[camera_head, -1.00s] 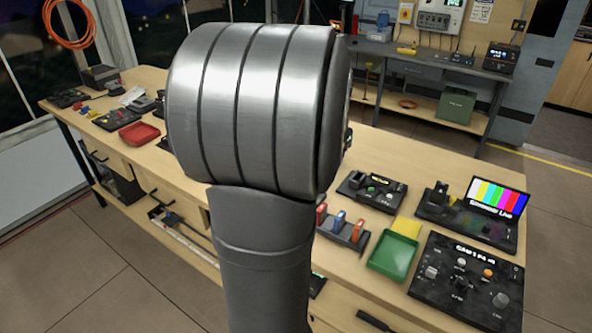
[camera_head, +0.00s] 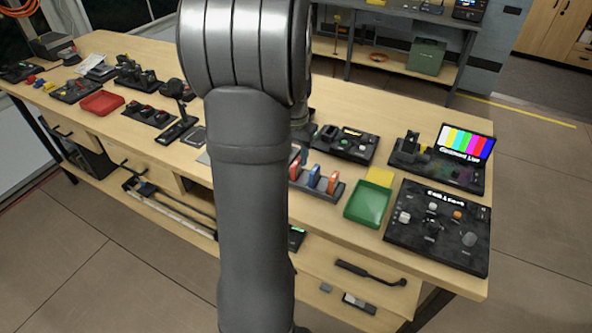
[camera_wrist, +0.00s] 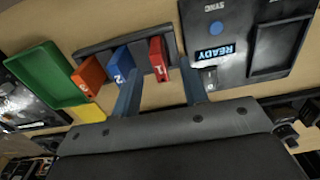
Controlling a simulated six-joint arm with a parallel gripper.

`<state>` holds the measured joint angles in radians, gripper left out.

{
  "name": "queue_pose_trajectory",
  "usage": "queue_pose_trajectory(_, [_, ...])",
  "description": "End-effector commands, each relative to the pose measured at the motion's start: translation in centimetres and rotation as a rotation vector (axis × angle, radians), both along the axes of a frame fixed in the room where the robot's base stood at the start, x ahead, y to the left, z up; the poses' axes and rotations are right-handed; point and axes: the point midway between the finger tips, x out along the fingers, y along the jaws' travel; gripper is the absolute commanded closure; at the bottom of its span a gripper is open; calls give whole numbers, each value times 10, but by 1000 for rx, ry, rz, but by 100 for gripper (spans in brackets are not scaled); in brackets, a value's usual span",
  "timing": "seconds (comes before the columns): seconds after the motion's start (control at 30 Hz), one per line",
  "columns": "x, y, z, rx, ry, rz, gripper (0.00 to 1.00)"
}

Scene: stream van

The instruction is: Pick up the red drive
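The red drive (camera_wrist: 158,58), marked 1, stands in a dark rack (camera_wrist: 98,48) at the right end of a row. A blue drive (camera_wrist: 122,62), marked 2, and an orange drive (camera_wrist: 88,78) stand beside it. In the head view the red drive (camera_head: 295,166) shows just right of my arm, with the blue drive (camera_head: 314,176) and orange drive (camera_head: 333,183). My gripper (camera_wrist: 158,85) is open and empty. Its fingers show either side of the red drive's near end, the left one close to the blue drive. I cannot tell whether they touch anything. My arm hides the gripper in the head view.
A green tray (camera_head: 368,208) and a yellow pad (camera_head: 379,177) lie right of the rack. A device with a READY screen (camera_wrist: 213,53) is close to the red drive's right. A control panel (camera_head: 440,240) and a colour-bar monitor (camera_head: 465,148) stand farther right.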

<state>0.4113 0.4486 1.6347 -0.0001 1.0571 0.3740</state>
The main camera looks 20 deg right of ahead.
Motion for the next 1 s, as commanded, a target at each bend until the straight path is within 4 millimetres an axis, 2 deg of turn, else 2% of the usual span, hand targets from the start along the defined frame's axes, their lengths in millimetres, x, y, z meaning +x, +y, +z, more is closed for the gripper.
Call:
queue_pose_trajectory(0.3, [2, -5, -43, 1, 3, 0, 60])
queue_pose_trajectory(0.43, [2, -5, -50, 1, 2, 0, 60])
queue_pose_trajectory(0.63, [2, -5, -50, 1, 1, 0, 60])
queue_pose_trajectory(0.83, [2, -5, -50, 0, 1, 0, 99])
queue_pose_trajectory(1.0, [2, -5, -50, 1, 1, 0, 100])
